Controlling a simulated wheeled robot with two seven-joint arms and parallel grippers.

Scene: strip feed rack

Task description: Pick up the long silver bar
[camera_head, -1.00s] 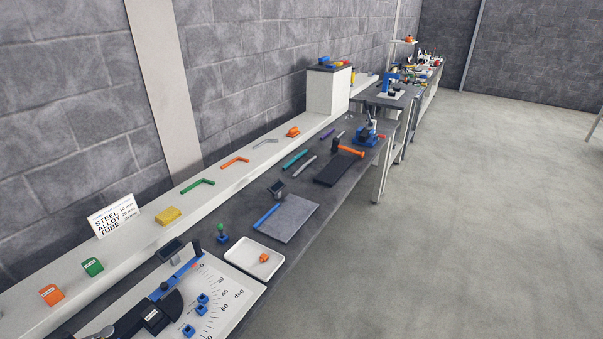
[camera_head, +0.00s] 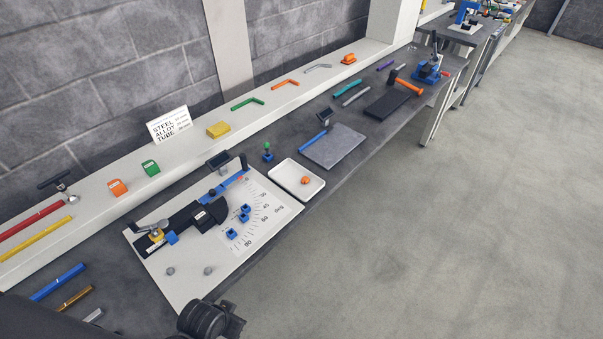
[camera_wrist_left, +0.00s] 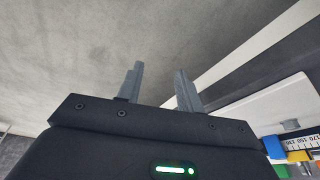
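Two silver-grey bars show in the head view. One (camera_head: 355,96) lies on the dark bench beside a teal bar (camera_head: 347,87). The end of another silver bar (camera_head: 93,316) shows at the lower left, beside a gold bar (camera_head: 75,298) and a blue bar (camera_head: 58,282); the rest of it is hidden behind a dark part of mine. In the left wrist view my left gripper (camera_wrist_left: 159,70) is open, with nothing between its fingers and grey floor behind them. My right gripper is not identifiable in either view.
A white angle-scale board (camera_head: 265,228) with a bending tool lies on the bench, with a white tray (camera_head: 307,191) beyond it. A raised white shelf (camera_head: 195,144) runs along the wall. It holds red and yellow bars and bent pieces. The floor at right is clear.

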